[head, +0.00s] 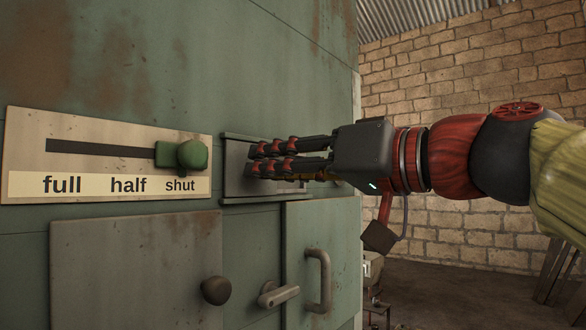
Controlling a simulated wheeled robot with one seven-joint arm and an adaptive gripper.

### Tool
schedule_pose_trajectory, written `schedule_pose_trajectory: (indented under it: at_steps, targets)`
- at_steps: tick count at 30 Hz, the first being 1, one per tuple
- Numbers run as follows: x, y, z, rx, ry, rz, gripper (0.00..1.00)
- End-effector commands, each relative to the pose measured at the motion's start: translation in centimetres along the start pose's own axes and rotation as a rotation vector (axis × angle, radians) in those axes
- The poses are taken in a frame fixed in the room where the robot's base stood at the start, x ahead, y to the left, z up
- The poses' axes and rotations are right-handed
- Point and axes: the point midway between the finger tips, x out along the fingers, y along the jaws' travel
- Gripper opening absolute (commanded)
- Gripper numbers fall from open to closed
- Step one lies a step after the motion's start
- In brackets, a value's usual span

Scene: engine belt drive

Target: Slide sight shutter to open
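A grey metal plate (236,166) sits between an upper and a lower rail on the green cabinet front, and it looks like the sight shutter. My gripper (252,160) is in front of it, reaching in from the right with its fingers pointing left. The fingers cover the plate's middle and right, so any knob or handle there is hidden. The fingers lie close together in this view. I cannot tell whether they are open or shut, or whether they touch the plate.
Left of the plate is a slotted panel (100,128) marked full, half and shut, with its green knob (191,155) at shut. Below are a round dark knob (216,290), a lever handle (278,294) and a grey pull handle (319,282). A brick wall stands behind.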

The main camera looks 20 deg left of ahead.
Motion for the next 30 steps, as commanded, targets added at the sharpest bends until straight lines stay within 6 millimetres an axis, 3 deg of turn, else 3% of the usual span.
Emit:
schedule_pose_trajectory:
  at_steps: [5,16,30]
  targets:
    - [0.0,0.0,0.0,0.000,0.001,0.000,0.40]
    - [-0.5,0.1,-0.1,0.000,0.002,0.003,0.40]
    - [-7.4,0.3,-0.1,-0.001,0.002,0.007,0.40]
